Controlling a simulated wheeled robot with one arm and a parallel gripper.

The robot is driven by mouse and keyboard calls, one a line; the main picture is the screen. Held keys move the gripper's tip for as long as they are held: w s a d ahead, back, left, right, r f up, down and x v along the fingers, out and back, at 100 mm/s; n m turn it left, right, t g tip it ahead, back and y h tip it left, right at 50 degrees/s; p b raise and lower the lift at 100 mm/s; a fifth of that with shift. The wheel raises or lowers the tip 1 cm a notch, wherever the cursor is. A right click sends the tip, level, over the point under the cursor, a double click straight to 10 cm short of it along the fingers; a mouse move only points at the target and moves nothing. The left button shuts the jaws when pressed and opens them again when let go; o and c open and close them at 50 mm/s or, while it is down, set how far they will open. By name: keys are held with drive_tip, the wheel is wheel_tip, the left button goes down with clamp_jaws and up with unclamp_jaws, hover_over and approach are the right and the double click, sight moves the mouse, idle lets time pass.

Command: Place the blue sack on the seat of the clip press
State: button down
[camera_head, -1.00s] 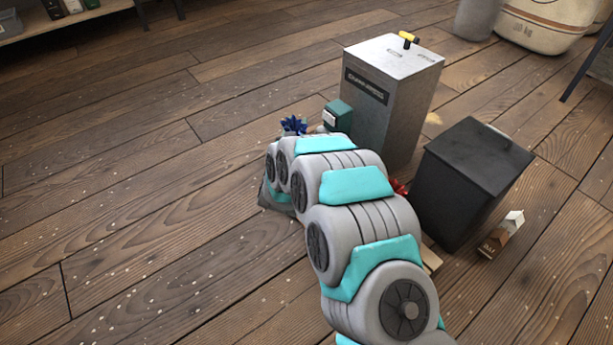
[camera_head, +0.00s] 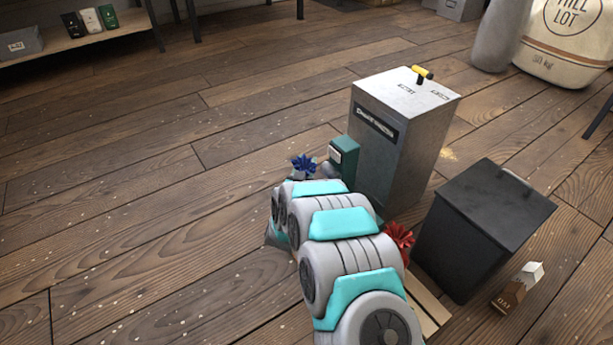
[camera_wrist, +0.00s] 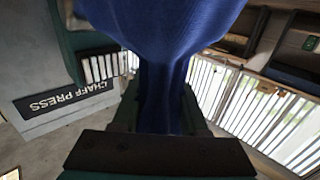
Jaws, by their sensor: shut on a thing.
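The blue sack's ruffled top (camera_head: 303,167) shows just past my arm in the head view. In the wrist view the blue sack (camera_wrist: 165,25) fills the top middle, its narrow neck between the jaws of my gripper (camera_wrist: 160,108), which is shut on it. A small green device (camera_head: 343,155) with a pale label stands against a tall metal box (camera_head: 405,135); it may be the clip press, but its label is unreadable. The box's sign reads CHAFF PRESS in the wrist view (camera_wrist: 65,97). My arm hides any seat and the sack's lower part in the head view.
A red ruffled top (camera_head: 398,237) shows right of my arm, near a pale wooden board (camera_head: 428,308). A black lidded bin (camera_head: 480,230) and a small brown-and-white carton (camera_head: 518,288) stand further right. The floor to the left is clear.

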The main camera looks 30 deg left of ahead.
drive_tip(key=shift+f, duration=2.05)
drive_tip(key=shift+f+b, duration=0.15)
drive_tip(key=shift+b, duration=0.2)
drive_tip(key=shift+c, duration=2.2)
unclamp_jaws()
drive_tip(key=shift+s, duration=0.2)
drive_tip(key=p+v, duration=0.1)
drive_tip(key=v, duration=1)
drive_tip(key=shift+s, duration=0.3)
drive_tip(key=shift+d, duration=0.15)
